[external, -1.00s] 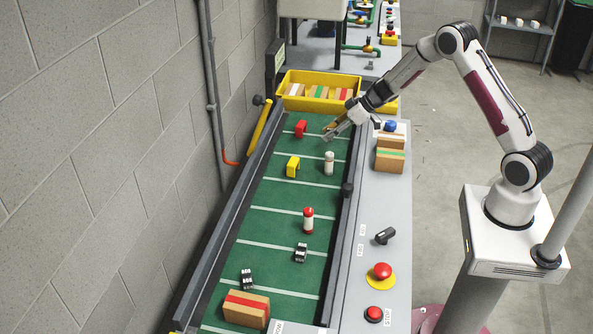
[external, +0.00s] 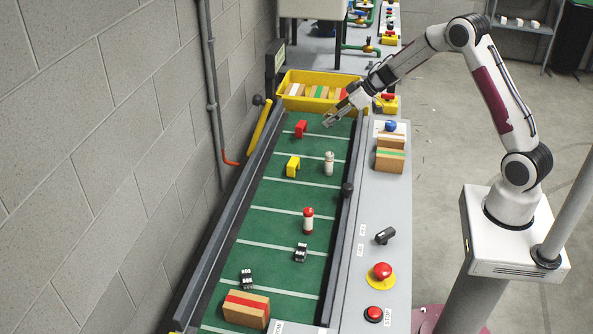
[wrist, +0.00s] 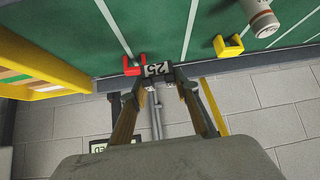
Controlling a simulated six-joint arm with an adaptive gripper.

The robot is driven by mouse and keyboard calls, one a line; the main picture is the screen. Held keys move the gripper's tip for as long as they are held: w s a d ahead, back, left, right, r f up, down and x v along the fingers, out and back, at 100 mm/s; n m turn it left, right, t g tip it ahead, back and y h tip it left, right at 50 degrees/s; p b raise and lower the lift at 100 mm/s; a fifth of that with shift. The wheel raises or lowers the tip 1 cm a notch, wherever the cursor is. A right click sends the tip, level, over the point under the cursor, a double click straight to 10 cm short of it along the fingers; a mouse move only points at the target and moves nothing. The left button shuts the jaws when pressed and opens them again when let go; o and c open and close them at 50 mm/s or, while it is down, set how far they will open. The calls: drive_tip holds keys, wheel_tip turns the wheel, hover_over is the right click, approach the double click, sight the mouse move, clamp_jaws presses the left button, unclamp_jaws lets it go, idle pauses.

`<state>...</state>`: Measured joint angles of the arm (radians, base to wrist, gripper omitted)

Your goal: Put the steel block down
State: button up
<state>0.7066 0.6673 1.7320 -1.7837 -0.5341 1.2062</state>
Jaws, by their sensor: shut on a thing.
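The steel block (wrist: 157,70) is a small dark grey piece with a pale "25" marking, seen in the wrist view. My gripper (wrist: 158,80) is shut on it, with a finger on each side. In the external view my gripper (external: 331,120) is over the far end of the green conveyor belt (external: 270,215), just in front of the yellow bin. The block is too small to make out there. I cannot tell how high it is above the belt.
A red piece (external: 301,129), a yellow bracket (external: 293,167) and a white cylinder (external: 329,163) stand on the belt nearby. The yellow bin (external: 320,105) holds several boxes. Cardboard boxes (external: 390,160) stand on the right ledge. Green belt between pieces is clear.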

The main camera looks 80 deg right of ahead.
drive_tip(key=shift+w+a, duration=0.1)
idle(0.4)
drive_tip(key=w+a+n+y, duration=0.15)
drive_tip(key=w+a, duration=0.25)
drive_tip(key=a, duration=0.6)
drive_tip(key=w+a+n+y, duration=0.1)
drive_tip(key=w+a+n, duration=0.15)
drive_tip(key=a, duration=0.85)
drive_tip(key=w+a+n+y, duration=0.1)
drive_tip(key=w+a, duration=0.3)
drive_tip(key=a, duration=0.6)
drive_tip(key=a+m, duration=0.2)
drive_tip(key=a, duration=2.6)
drive_tip(key=d+m+h, duration=0.2)
drive_tip(key=w+d+m+h, duration=0.1)
drive_tip(key=d+h, duration=0.1)
drive_tip(key=d, duration=0.1)
drive_tip(key=shift+w+d+r+m, duration=0.1)
drive_tip(key=shift+w+r+m, duration=0.1)
drive_tip(key=shift+m, duration=0.2)
drive_tip(key=shift+f, duration=0.15)
drive_tip(key=shift+f, duration=2.8)
